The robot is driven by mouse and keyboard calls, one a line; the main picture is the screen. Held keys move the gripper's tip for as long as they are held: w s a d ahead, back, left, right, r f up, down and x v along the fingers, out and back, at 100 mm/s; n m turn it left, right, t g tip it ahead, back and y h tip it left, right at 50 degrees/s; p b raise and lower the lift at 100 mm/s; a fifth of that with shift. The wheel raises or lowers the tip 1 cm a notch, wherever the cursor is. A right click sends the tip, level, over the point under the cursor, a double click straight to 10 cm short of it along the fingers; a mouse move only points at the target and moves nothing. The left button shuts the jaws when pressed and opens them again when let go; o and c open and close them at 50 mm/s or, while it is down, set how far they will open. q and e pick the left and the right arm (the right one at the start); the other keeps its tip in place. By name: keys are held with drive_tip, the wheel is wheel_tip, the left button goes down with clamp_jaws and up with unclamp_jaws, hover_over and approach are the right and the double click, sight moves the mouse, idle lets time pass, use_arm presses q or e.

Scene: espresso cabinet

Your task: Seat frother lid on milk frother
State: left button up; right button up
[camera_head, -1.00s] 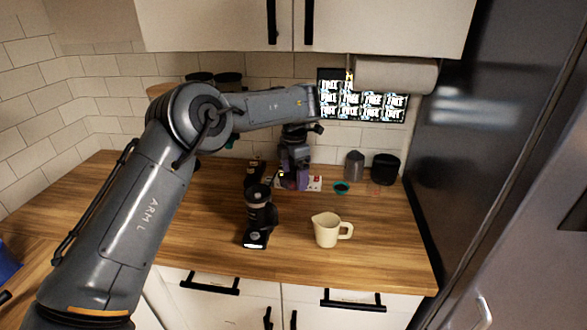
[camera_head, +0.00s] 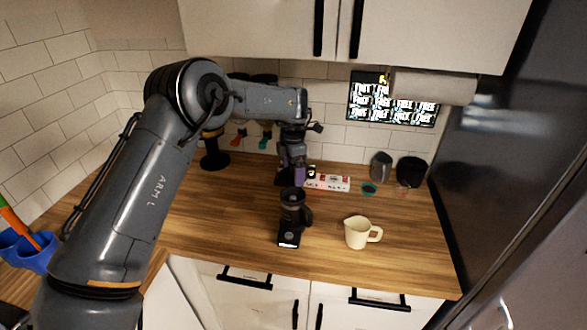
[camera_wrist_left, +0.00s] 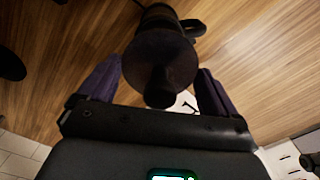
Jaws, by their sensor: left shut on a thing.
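The milk frother (camera_head: 292,216) is black with a side handle and stands upright on its base near the counter's front. My left gripper (camera_head: 299,177), with purple fingers, is just behind and above it in the head view. In the left wrist view the gripper (camera_wrist_left: 160,84) is shut on the frother lid (camera_wrist_left: 155,50), a dark round disc with a knob. The frother (camera_wrist_left: 190,28) with its handle shows just beyond the lid. The lid overlaps the frother's top there, so I cannot tell whether they touch. My right gripper is not in view.
A cream jug (camera_head: 357,233) stands right of the frother. Behind are a white strip (camera_head: 330,183), a teal item (camera_head: 369,189), a grey pitcher (camera_head: 381,167) and a black container (camera_head: 411,172). Counter left of the frother is clear.

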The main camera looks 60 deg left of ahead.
sight(293, 174)
use_arm(q)
drive_tip(key=shift+f, duration=0.15)
drive_tip(key=shift+f+b, duration=1.25)
drive_tip(key=shift+f, duration=0.9)
drive_tip(key=shift+f+b, duration=0.35)
drive_tip(key=shift+f, duration=0.25)
drive_tip(key=shift+f+b, duration=0.55)
drive_tip(key=shift+f, duration=0.35)
